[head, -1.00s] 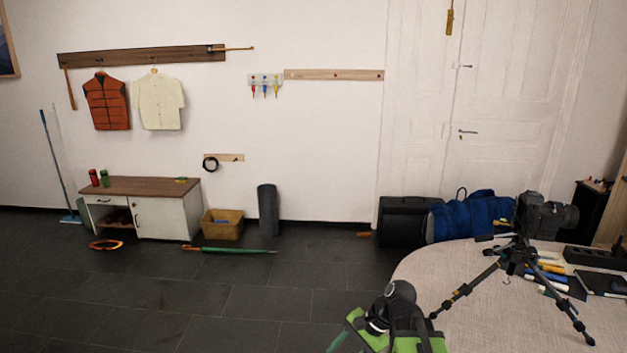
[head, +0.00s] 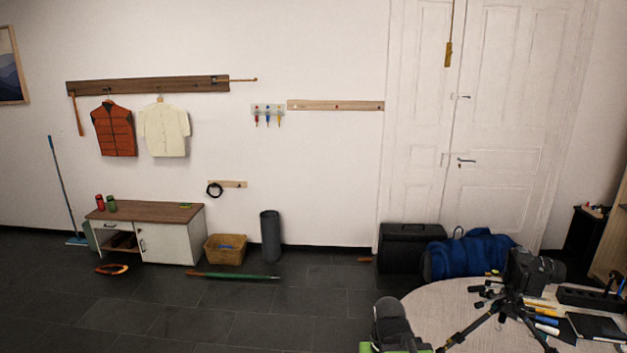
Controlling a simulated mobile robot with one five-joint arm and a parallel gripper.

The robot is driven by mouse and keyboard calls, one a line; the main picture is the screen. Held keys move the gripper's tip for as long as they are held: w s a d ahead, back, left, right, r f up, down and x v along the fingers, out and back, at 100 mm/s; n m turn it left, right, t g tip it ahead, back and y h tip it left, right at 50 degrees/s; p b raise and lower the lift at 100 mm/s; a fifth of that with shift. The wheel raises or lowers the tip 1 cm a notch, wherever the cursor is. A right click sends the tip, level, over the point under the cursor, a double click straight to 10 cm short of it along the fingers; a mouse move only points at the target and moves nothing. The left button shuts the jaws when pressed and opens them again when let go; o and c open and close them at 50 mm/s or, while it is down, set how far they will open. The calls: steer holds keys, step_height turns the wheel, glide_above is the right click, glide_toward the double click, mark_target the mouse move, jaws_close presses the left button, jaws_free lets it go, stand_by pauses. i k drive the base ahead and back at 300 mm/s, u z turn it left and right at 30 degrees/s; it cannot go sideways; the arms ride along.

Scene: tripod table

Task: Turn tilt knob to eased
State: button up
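A black camera (head: 530,272) sits on top of a black tripod (head: 497,310) on the light round table (head: 425,297) at the lower right of the head view. Small dark parts of the tripod head (head: 482,290) stick out to the left below the camera. I cannot make out which of them is the tilt knob or how it is set. A black and green part of my arm shows at the bottom edge, left of the tripod and apart from it. The fingers of my gripper do not show.
Pens (head: 545,320), a black power strip (head: 588,298) and a dark notebook (head: 597,327) lie right of the tripod. A blue bag (head: 470,256) and a black case (head: 408,248) stand behind the table.

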mark_target(519, 306)
steer(key=u, duration=0.35)
steer(key=k, duration=1.25)
steer(key=u, duration=0.75)
steer(key=i, duration=1.25)
steer(key=z, duration=0.6)
